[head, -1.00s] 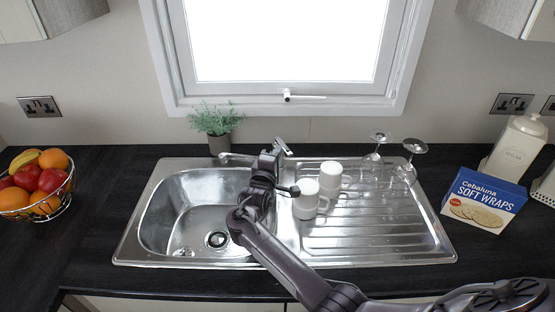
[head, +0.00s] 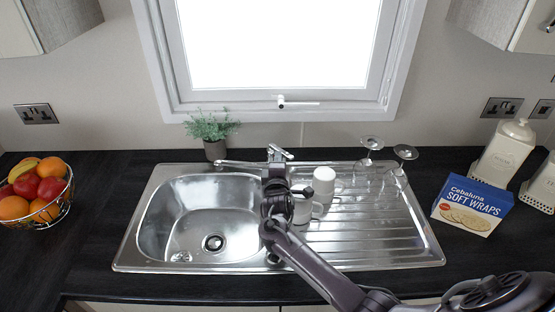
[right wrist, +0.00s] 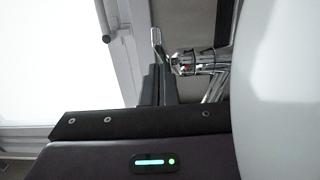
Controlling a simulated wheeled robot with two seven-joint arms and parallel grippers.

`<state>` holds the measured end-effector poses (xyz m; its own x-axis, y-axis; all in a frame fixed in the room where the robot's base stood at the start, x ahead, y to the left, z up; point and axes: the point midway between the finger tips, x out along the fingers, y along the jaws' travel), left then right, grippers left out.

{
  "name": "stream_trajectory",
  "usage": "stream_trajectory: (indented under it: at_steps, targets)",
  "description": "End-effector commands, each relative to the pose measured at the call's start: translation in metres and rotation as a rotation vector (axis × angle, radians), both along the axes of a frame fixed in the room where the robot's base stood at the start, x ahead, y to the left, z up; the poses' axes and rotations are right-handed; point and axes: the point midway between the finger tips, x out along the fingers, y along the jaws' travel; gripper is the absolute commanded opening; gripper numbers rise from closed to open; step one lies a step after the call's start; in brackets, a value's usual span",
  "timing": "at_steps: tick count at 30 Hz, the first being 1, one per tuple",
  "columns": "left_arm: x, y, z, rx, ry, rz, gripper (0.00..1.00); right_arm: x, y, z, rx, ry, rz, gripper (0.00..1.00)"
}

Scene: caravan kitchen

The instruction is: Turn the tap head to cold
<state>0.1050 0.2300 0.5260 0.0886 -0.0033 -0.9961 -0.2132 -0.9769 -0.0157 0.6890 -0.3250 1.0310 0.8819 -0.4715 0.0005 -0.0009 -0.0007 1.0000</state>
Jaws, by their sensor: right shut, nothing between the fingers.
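The chrome tap (head: 281,153) stands at the back rim of the steel sink, its spout (head: 236,163) reaching left over the bowl. Its body with a small red mark shows in the right wrist view (right wrist: 200,66). My right gripper (head: 273,167) is shut and empty, just in front of the tap and hiding its lower part. In the right wrist view its fingertips (right wrist: 156,72) are just left of the tap body; I cannot tell whether they touch. Which way the tap head is set is hard to tell. My left gripper is not in view.
White mugs (head: 324,183) stand on the drainer right of my right gripper, close to the forearm. Two upturned glasses (head: 404,153) stand behind right. A potted plant (head: 213,131) is behind the spout. A wraps box (head: 471,205) and fruit bowl (head: 66,196) flank the sink.

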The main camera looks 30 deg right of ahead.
Motion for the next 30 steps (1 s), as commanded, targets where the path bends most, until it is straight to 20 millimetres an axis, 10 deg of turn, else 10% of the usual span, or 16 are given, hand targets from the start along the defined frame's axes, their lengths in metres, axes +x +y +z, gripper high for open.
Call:
stream_trajectory:
  at_steps: [30]
  targets:
    - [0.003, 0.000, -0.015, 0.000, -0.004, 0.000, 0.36, -0.069, 0.037, 0.000, -0.001, 0.000, -0.001, 0.00]
